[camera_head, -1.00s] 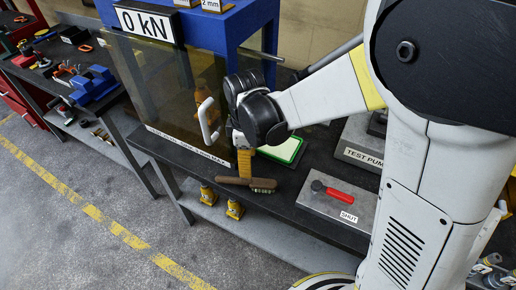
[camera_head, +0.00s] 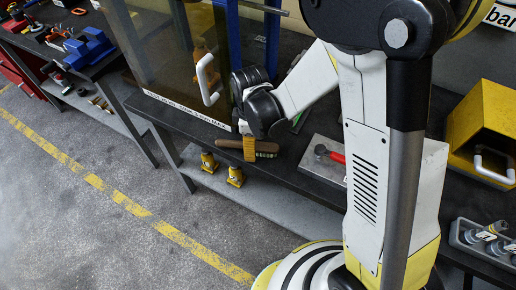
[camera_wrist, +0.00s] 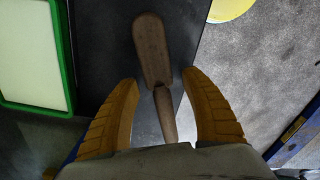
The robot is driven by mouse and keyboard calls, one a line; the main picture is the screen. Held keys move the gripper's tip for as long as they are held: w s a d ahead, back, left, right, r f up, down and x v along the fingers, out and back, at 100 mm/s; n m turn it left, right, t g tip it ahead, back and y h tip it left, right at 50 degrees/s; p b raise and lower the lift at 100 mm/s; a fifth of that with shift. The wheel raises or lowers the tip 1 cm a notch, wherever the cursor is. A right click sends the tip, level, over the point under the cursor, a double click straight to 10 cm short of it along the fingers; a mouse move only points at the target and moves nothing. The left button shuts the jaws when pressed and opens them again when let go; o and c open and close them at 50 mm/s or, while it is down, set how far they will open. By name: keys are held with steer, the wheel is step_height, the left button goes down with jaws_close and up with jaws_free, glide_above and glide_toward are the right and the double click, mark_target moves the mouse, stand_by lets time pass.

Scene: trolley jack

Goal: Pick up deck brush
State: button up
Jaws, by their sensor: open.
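The deck brush (camera_head: 266,153) lies near the front edge of the dark bench (camera_head: 296,184), with its bristled end to the right. In the wrist view its brown wooden back (camera_wrist: 151,48) points away from me and its narrower handle (camera_wrist: 165,112) runs back between my fingers. My gripper (camera_head: 249,155) is down at the brush, its orange-yellow fingers pointing downward. In the wrist view my gripper (camera_wrist: 160,80) is open, one finger on each side of the handle, with gaps showing.
A tinted guard panel with a white handle (camera_head: 207,80) stands close left of my gripper. A grey plate with a red-handled lever (camera_head: 333,155) lies to the right. A green-framed pale panel (camera_wrist: 70,60) is beside the brush. Yellow jacks (camera_head: 235,177) stand on the shelf below.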

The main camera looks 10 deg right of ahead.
steer(key=shift+c, duration=0.4)
jaws_close()
steer(key=shift+r, duration=0.55)
steer(key=r+p, duration=0.1)
steer(key=r, duration=0.1)
steer(key=d+r+p, duration=0.1)
steer(key=r, duration=0.1)
steer(key=shift+s+d, duration=0.1)
steer(key=shift+d, duration=0.05)
steer(key=s+d+r+p, duration=0.1)
steer(key=d+r+p, duration=0.1)
steer(key=d+r, duration=0.4)
steer(key=d, duration=0.4)
steer(key=shift+s+d, duration=0.15)
steer(key=shift+s, duration=0.2)
steer(key=c, duration=0.6)
jaws_free()
jaws_close()
